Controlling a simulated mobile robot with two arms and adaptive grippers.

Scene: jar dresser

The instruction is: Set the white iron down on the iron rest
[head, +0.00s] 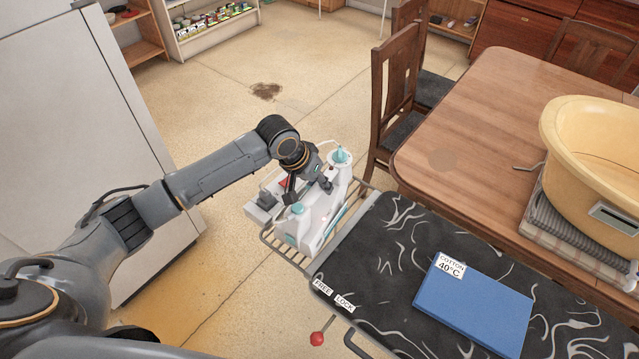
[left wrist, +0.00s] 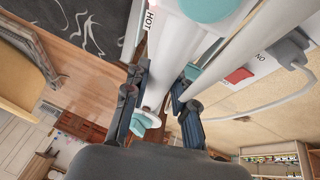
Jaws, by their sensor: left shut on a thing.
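The white iron (head: 318,222) with teal parts is over the wire iron rest (head: 275,249) at the left end of the ironing board. Whether its base touches the wires cannot be told. My left gripper (head: 324,184) is shut on the iron's handle from above. In the left wrist view, both fingers (left wrist: 160,82) close around the white handle (left wrist: 158,62). A "HOT" label shows beside it. The iron hides much of the rest.
The black patterned ironing board (head: 385,250) carries a blue folded cloth (head: 474,305). A white unit with a red switch (left wrist: 239,76) and grey plug (left wrist: 290,48) sits close beside the iron. A wooden table (head: 480,130) and chair (head: 395,95) stand behind; a yellow tub (head: 590,150) is right.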

